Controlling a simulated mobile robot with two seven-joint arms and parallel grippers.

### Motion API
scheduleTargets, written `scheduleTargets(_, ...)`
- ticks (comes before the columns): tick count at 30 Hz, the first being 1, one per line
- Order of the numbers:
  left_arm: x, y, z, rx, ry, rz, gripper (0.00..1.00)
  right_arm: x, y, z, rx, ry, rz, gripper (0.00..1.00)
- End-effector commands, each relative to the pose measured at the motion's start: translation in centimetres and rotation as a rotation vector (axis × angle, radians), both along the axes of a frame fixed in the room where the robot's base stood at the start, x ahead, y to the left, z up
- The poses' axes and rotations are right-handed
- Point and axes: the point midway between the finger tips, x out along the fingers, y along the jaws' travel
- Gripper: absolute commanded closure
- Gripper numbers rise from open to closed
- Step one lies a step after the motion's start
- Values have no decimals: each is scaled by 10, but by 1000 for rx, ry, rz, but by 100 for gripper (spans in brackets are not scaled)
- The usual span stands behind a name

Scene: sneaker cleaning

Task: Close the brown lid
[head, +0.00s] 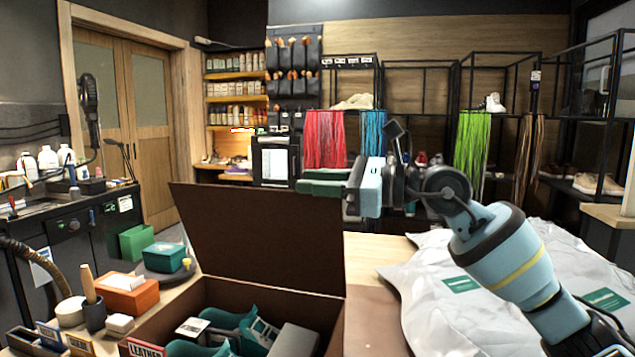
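The brown lid (258,238) stands raised and tilted back from the brown box (330,324) at the bottom centre, so the box is open. Teal and grey things (245,328) lie inside the box, partly cut off by the frame's lower edge. My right gripper (322,181) is above the lid's right upper corner, its green fingers pointing left. The fingers look close together from this side, and their gap cannot be judged. I see nothing held in them. I cannot tell whether they touch the lid. My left gripper is not in view.
White bags (440,290) with green labels lie right of the box, under my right arm. The wooden table (372,250) shows bare behind the box's right side.

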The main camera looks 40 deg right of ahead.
Motion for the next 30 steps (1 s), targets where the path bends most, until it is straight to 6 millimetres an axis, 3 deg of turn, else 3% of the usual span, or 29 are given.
scheduleTargets(11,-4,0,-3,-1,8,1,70,-3,-4,-3,-1,4,-1,75)
scheduleTargets(21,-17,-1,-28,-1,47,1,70,-37,-31,-7,-3,9,-3,75)
scheduleTargets(30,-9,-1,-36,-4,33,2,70,-58,-45,-4,-1,5,-1,75)
